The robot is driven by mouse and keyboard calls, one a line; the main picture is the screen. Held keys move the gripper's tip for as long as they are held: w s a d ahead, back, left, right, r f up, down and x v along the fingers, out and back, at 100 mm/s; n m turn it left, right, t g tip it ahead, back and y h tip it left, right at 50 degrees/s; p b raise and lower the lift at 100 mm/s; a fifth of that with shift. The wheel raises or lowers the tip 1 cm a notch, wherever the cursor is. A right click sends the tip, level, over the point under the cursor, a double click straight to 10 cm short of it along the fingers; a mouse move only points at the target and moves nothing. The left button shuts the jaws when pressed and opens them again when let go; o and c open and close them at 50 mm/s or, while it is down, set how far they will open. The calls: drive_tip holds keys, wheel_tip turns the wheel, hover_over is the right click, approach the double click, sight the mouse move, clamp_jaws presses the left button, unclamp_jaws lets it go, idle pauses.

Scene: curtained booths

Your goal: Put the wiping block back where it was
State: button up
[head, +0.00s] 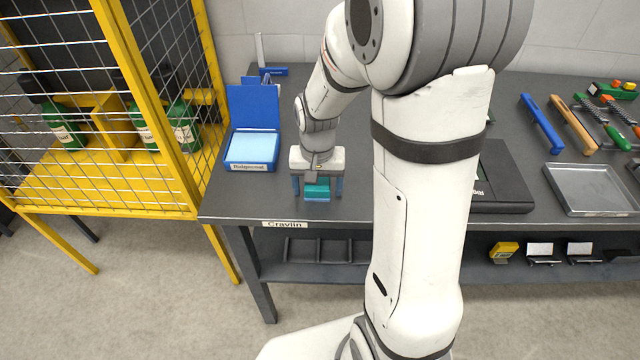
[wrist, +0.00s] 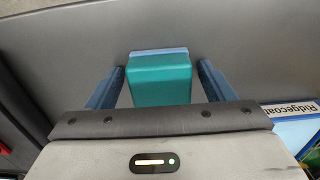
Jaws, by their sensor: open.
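The wiping block (head: 317,191) is teal with a light blue layer along one side. It is on the grey table near its front left edge, and it also shows in the wrist view (wrist: 160,80). My gripper (head: 317,187) is open, pointing down over the block. In the wrist view its two blue fingers (wrist: 160,88) stand on either side of the block, with a gap visible on each side. The underside of the block is hidden, so I cannot tell exactly how it rests.
A blue box labelled Ridgecoat (head: 251,149) stands just left of my gripper. A yellow mesh cage (head: 125,185) with green bottles is further left. A black device (head: 503,178), a metal tray (head: 590,188) and several tools lie to the right. A shelf runs below.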

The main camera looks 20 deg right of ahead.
wheel_tip(320, 180, up, 12)
drive_tip(key=s+r+n+t, duration=0.2)
drive_tip(key=s+n, duration=0.1)
drive_tip(key=s, duration=1)
drive_tip(key=shift+s+d+r+n+t, duration=0.2)
drive_tip(key=shift+s+d+n+t, duration=0.1)
drive_tip(key=shift+s+d+t, duration=0.1)
idle(0.7)
drive_tip(key=shift+c, duration=0.6)
